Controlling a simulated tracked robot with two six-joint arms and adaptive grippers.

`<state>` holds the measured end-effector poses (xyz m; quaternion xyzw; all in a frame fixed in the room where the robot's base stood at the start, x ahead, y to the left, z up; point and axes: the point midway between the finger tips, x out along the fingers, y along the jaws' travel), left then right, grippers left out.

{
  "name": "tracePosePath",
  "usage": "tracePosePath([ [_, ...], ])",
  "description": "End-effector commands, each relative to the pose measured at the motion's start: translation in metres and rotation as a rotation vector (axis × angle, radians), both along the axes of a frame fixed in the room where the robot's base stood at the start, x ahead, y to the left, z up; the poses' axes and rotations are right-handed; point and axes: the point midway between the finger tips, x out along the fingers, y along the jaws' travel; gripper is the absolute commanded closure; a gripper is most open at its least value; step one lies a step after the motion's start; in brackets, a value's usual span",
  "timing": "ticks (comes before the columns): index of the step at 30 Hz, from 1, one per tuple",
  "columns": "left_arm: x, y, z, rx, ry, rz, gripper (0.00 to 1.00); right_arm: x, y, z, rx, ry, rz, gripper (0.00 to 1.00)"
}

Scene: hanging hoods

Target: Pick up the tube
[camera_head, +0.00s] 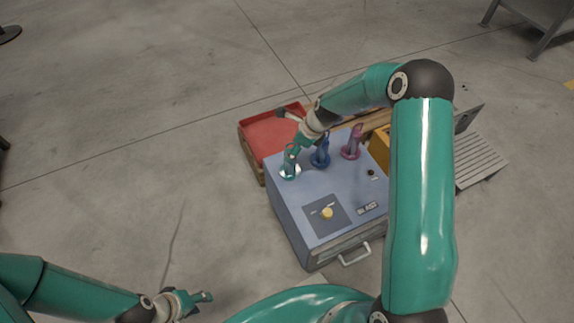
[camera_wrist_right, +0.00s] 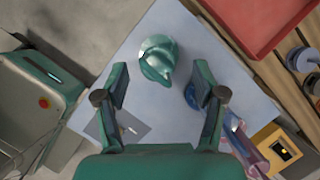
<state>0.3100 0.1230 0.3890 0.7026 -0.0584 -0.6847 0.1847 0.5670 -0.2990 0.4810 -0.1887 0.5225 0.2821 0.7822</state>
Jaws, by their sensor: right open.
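A teal, curved tube-like piece (camera_head: 288,167) stands on the top of a blue-grey box (camera_head: 290,205), near its left corner. A blue piece (camera_head: 321,154) and a pink piece (camera_head: 351,146) stand in a row to its right. My right gripper (camera_head: 294,150) is at the teal piece and partly covers it. In the right wrist view, the gripper (camera_wrist_right: 161,74) is open, with the teal piece (camera_wrist_right: 157,60) ahead between its fingers. The blue piece (camera_wrist_right: 191,97) is by the right finger. I cannot tell whether the fingers touch anything. My left gripper (camera_head: 188,303) is low at the bottom left, away from the box.
A red tray (camera_head: 268,136) lies behind the box on the left. A yellow unit (camera_head: 379,147) is behind the box on the right, and a grey ribbed metal piece (camera_head: 480,160) lies farther right. The box has a yellow knob (camera_head: 327,212) and a front handle (camera_head: 355,256). The floor at left is clear.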

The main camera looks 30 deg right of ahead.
Motion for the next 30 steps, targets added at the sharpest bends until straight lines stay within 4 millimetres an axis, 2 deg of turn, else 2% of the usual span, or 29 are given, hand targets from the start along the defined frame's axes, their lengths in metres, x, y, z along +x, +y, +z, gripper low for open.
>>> tracePosePath([
  [3,0.000,0.000,-0.011,0.000,0.000,0.000,0.60,0.001,0.004,-0.022,0.000,0.002,0.002,0.31],
  [7,0.000,0.000,-0.016,0.000,0.000,0.000,0.60,0.006,0.009,-0.038,0.001,0.002,0.002,0.31],
  [16,0.000,0.000,-0.016,0.000,0.000,0.000,0.60,0.009,0.010,-0.042,0.000,0.000,0.002,0.31],
  [17,0.000,0.000,-0.016,0.000,0.000,0.000,0.60,0.009,0.010,-0.042,0.000,0.000,0.002,0.34],
  [28,0.000,0.000,-0.016,0.000,0.000,0.000,0.60,0.009,0.011,-0.042,0.000,0.000,0.002,0.96],
  [29,0.000,0.000,-0.016,0.000,0.000,0.000,0.60,0.009,0.011,-0.042,0.000,0.000,0.002,1.00],
  [30,0.000,0.000,-0.016,0.000,0.000,0.000,0.60,0.009,0.010,-0.041,-0.001,0.000,0.002,1.00],
])
